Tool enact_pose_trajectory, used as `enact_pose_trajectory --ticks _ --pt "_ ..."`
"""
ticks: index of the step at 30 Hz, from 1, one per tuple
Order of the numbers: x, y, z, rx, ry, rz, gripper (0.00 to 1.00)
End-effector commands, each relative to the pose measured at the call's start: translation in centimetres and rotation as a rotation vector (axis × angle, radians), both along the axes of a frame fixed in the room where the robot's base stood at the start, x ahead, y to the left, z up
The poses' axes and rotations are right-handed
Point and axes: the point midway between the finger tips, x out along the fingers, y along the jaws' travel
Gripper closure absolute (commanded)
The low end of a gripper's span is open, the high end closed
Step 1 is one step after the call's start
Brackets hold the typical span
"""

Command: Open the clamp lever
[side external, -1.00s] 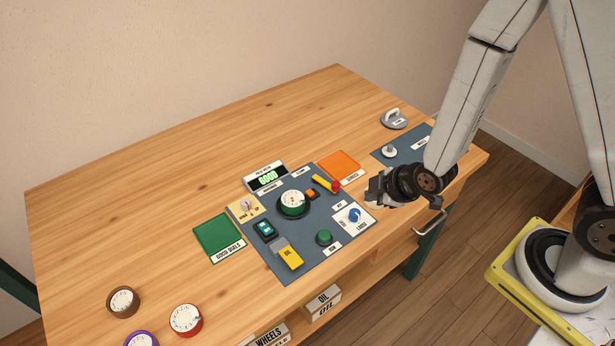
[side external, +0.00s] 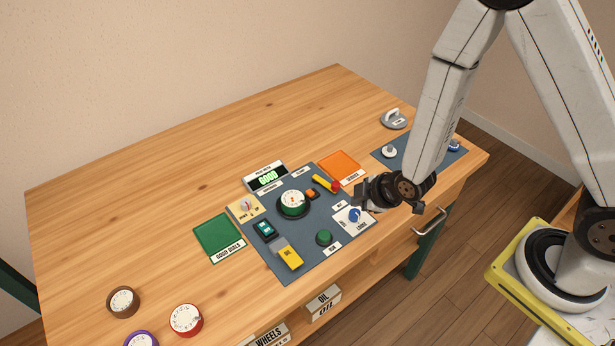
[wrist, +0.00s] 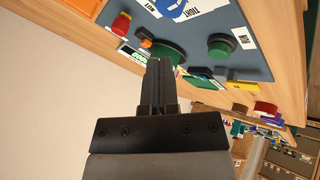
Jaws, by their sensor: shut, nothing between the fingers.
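The clamp lever (side external: 322,182) is a yellow bar with a red knob at its right end, on the blue-grey panel (side external: 281,262). Its red knob also shows at the upper left of the wrist view (wrist: 120,24). A white dial with a green rim (side external: 293,202) sits in a dark round holder just left of the lever. My gripper (side external: 360,197) is to the right of the red knob, near the panel's right edge, and apart from the lever. In the wrist view its fingers (wrist: 159,85) are closed together with nothing between them.
A blue knob on a white plate (side external: 354,215) lies just below my gripper. A green button (side external: 325,237), a yellow block (side external: 290,258) and an orange mat (side external: 339,168) are nearby. Several loose dials (side external: 186,320) lie at the front left. The back of the table is clear.

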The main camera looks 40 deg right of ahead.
Motion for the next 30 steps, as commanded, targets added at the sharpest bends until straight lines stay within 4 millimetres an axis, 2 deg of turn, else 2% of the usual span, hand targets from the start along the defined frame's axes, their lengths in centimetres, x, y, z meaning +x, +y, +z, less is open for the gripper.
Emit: enact_pose_trajectory --ticks 17,24,30 --pt "3.4 0.4 -4.7 0.000 0.001 0.000 1.00" --pt "5.9 -1.1 -4.6 0.001 -0.002 -0.002 1.00" --pt "6.8 -1.6 -4.6 0.001 -0.001 -0.001 1.00"
